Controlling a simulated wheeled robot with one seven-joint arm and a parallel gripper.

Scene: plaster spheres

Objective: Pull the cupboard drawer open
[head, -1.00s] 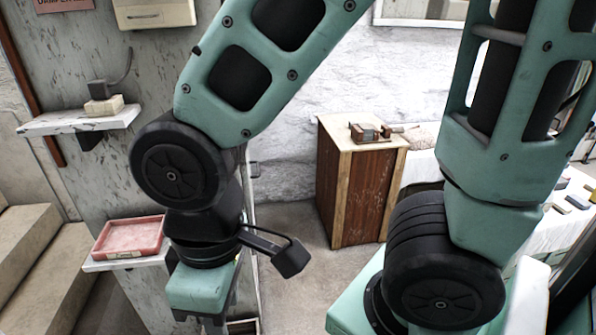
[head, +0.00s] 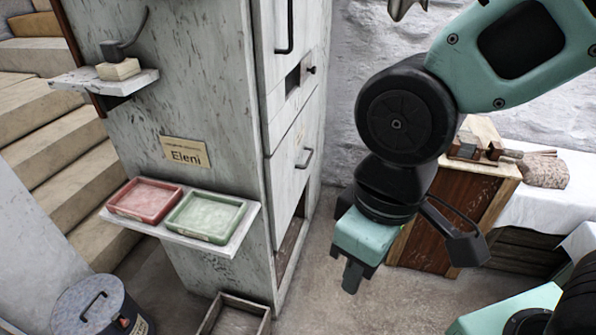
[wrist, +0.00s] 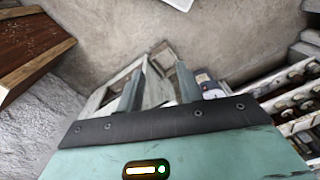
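The tall grey-white cupboard (head: 225,100) stands left of centre in the head view. I cannot tell for sure which panel is the drawer. My gripper (head: 352,278) points down, right of the cupboard and apart from it, lower than the bar handle. In the wrist view my gripper (wrist: 160,72) has its two fingers apart, with nothing held between them.
A shelf on the cupboard holds a red tray (head: 145,200) and a green tray (head: 206,217). An open wooden box (head: 238,318) lies on the floor at its foot. A lidded bin (head: 95,305) stands at left. A wooden cabinet (head: 440,215) is behind my arm.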

